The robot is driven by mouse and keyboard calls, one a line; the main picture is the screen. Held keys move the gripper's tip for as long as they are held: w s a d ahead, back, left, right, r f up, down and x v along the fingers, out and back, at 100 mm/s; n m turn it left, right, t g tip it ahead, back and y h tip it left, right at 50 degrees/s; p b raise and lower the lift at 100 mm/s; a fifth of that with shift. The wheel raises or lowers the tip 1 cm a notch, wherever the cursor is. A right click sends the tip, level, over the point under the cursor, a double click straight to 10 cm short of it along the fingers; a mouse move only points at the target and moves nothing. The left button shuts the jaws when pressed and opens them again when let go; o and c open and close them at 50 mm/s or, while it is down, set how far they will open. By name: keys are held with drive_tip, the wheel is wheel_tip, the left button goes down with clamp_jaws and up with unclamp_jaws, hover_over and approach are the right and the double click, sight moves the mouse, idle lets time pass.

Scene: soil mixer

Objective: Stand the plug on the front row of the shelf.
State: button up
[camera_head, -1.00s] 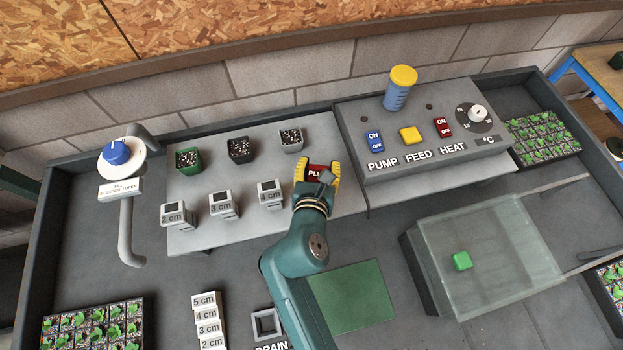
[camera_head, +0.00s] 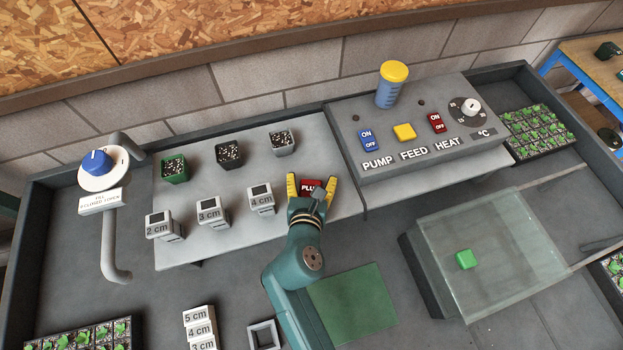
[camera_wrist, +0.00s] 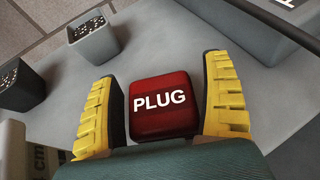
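The plug (camera_head: 311,187) is a small red block with white "PLUG" lettering. It stands on the light grey shelf (camera_head: 240,239), at the right of the front row beside the "4 cm" block. My gripper (camera_head: 311,182) has its yellow fingers on either side of the plug. In the wrist view the plug (camera_wrist: 163,104) sits between the spread fingers (camera_wrist: 163,100), with a gap visible on each side. The gripper is open. The plug's underside is hidden.
Labelled blocks (camera_head: 210,211) stand to the left in the front row. Three soil pots (camera_head: 229,154) stand behind. The control panel (camera_head: 372,174) rises close on the right. A clear-lidded box (camera_head: 490,270) lies at the lower right.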

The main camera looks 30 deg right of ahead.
drive_tip(key=shift+r, duration=0.15)
drive_tip(key=p+v, duration=0.4)
drive_tip(key=v, duration=0.8)
drive_tip(key=w+r+m+t+y, duration=0.1)
drive_tip(key=w+r+m+t, duration=0.15)
drive_tip(key=r+m, duration=0.55)
drive_tip(key=w+r+m+t+y, duration=0.1)
drive_tip(key=w+r+m, duration=0.3)
drive_tip(key=r+m, duration=0.35)
drive_tip(key=s+a+r+m+t+y, duration=0.1)
drive_tip(key=r+m+t+y, duration=0.1)
drive_tip(key=r+m, duration=0.5)
drive_tip(key=s+a+r+m+t+y, duration=0.2)
drive_tip(key=r+m+t, duration=0.3)
drive_tip(key=r, duration=1.2)
drive_tip(key=shift+s+r+m+y, duration=0.25)
drive_tip(key=shift+m+y, duration=0.25)
drive_tip(key=shift+m, duration=0.55)
drive_tip(key=shift+a+t, duration=0.1)
drive_tip(key=shift+t, duration=0.15)
